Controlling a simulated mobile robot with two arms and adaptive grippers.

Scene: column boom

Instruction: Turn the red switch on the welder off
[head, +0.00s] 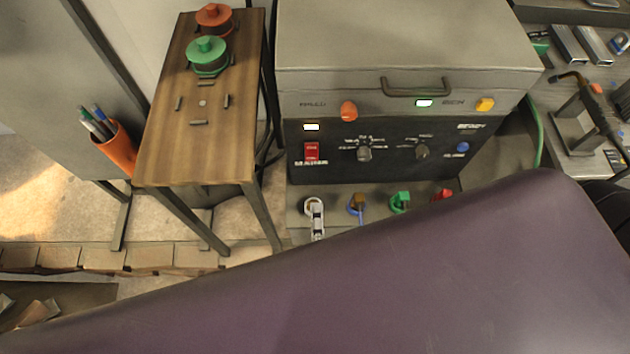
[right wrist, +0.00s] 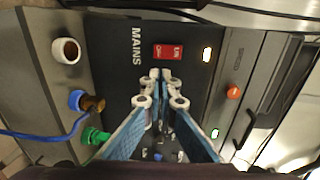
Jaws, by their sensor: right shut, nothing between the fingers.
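The welder (head: 400,60) is a grey box with a black front panel. Its red switch (head: 311,151) sits at the panel's left, under a lit indicator (head: 311,127). In the right wrist view the red switch (right wrist: 167,52) lies just beyond my fingertips, beside the word MAINS. My right gripper (right wrist: 160,74) is shut and empty, with its tips together, pointing at the panel near the switch; contact cannot be told. In the head view only the tips of this gripper (head: 318,208) show, below the switch; my purple arm hides the rest. My left gripper is out of view.
Below the panel are a white socket (right wrist: 66,50), a blue connector (head: 357,206), a green one (head: 400,202) and a red one (head: 441,195). Knobs (head: 364,153) sit right of the switch.

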